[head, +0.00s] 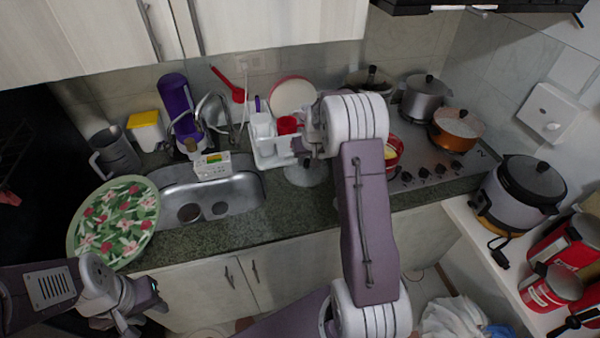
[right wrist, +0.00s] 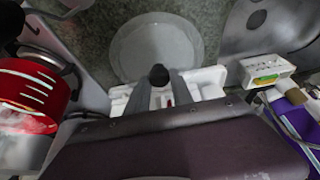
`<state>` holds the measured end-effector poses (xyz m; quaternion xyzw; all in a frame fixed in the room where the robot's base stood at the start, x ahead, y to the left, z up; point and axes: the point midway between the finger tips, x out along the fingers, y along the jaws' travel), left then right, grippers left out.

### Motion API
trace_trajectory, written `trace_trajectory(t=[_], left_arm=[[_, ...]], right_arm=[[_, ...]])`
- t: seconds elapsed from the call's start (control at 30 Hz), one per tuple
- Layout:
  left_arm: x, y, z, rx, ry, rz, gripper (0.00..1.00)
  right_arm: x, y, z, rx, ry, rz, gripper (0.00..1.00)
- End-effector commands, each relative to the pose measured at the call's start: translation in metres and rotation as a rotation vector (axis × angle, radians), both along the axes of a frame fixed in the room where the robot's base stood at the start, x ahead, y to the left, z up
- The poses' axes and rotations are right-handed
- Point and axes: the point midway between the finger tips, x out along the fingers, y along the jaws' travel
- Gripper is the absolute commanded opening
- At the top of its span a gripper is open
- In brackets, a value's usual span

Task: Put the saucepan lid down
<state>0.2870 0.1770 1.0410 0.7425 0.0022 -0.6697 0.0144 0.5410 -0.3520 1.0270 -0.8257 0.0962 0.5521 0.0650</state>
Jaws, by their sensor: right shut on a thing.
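The saucepan lid (head: 308,174) is a pale round glass disc with a dark knob, at the counter's front part, just in front of the dish rack. In the right wrist view the lid (right wrist: 155,45) shows as a wide see-through circle over the speckled counter. My right gripper (head: 303,147) is shut on its dark knob (right wrist: 159,74), with one finger on each side. I cannot tell whether the lid touches the counter. My left gripper (head: 150,294) is low at the left, away from the lid; its finger opening is unclear.
The sink (head: 240,192) lies left of the lid, with a sponge box (head: 211,166) at its back edge. A white dish rack (head: 265,150) stands behind. A red pot (head: 394,152) is to the right, on the stove (head: 440,160). Counter (head: 230,232) in front of the sink is bare.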

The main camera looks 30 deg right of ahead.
Motion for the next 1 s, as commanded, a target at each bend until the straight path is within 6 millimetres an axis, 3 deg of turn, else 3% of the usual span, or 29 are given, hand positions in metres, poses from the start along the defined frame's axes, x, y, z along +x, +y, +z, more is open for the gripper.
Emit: trace_trajectory(t=[0.1, 0.2, 0.33, 0.57, 0.93, 0.97, 1.0], left_arm=[[0.0, 0.0, 0.007, 0.0, 0.0, 0.0, 0.36], [0.0, 0.0, 0.007, 0.0, 0.0, 0.0, 0.36], [0.0, 0.0, 0.008, 0.0, 0.0, 0.0, 0.36], [0.0, 0.0, 0.016, 0.0, 0.0, 0.0, 0.36], [0.0, 0.0, 0.011, 0.0, 0.0, 0.0, 0.36], [0.0, 0.0, 0.012, 0.0, 0.0, 0.0, 0.36], [0.0, 0.0, 0.012, 0.0, 0.0, 0.0, 0.36]], right_arm=[[0.006, 0.02, -0.011, 0.0, 0.001, 0.004, 0.0], [0.007, 0.026, -0.016, 0.0, 0.0, 0.001, 0.0], [0.008, 0.027, -0.02, 0.001, 0.001, -0.001, 0.0], [0.007, 0.026, -0.055, 0.001, 0.001, -0.001, 0.0], [0.008, 0.026, -0.061, 0.0, -0.001, -0.001, 0.0], [0.008, 0.026, -0.06, 0.0, 0.0, 0.0, 0.36], [0.007, 0.026, -0.06, 0.0, 0.0, 0.0, 0.47]])
